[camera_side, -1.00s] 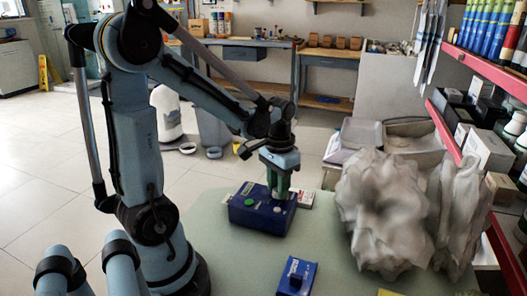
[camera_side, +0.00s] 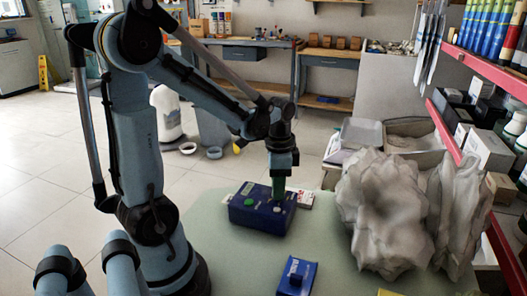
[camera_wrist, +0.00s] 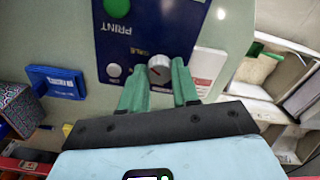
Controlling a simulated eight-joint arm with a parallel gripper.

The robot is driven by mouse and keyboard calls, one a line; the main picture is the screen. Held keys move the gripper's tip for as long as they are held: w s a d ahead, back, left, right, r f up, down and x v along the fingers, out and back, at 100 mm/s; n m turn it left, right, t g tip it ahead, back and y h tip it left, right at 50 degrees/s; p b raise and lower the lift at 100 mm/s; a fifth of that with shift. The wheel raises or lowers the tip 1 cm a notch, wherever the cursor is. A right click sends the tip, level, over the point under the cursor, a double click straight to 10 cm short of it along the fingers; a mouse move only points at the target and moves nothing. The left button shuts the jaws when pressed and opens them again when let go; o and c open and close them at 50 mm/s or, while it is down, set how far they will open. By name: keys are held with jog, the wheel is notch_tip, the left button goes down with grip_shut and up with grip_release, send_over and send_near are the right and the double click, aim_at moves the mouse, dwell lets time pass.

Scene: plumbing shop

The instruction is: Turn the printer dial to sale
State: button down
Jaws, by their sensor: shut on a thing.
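The printer is a dark blue box (camera_side: 248,209) on the pale green table, with a green button (camera_side: 249,202) and a white button on top. In the wrist view its panel (camera_wrist: 180,28) shows upside down, with the word PRINT by the green button (camera_wrist: 117,7). The grey dial (camera_wrist: 159,68) has a small label beside it that seems to end in "ALE". My gripper (camera_wrist: 160,82) has green fingers, one on each side of the dial, shut on it. In the side view my gripper (camera_side: 278,192) points straight down onto the printer and hides the dial. The dial's exact setting is unclear.
A smaller blue block (camera_side: 297,277) lies on the table in front of the printer. A white-and-red card or box (camera_side: 305,199) lies right behind the printer. Large grey crumpled lumps (camera_side: 385,205) stand to the right, before a red shelf. The table left of the block is clear.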

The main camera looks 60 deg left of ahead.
dwell(0.4)
jog(key=c, duration=0.8)
grip_release()
notch_tip(320, 180, up, 12)
jog(key=shift+r, duration=0.1)
jog(key=shift+d, duration=0.1)
jog(key=shift+s+d+f+n+t, duration=0.1)
jog(key=shift+d+f+n+t, duration=0.9)
jog(key=shift+d, duration=0.95)
jog(key=shift+s+d+f+n+t, duration=0.1)
jog(key=shift+d+f+n+t, duration=0.5)
jog(key=shift+d+t, duration=1.1)
jog(key=shift+s+d+f+n+t, duration=0.1)
jog(key=shift+d+f+n+t, duration=0.7)
jog(key=shift+d, duration=1.4)
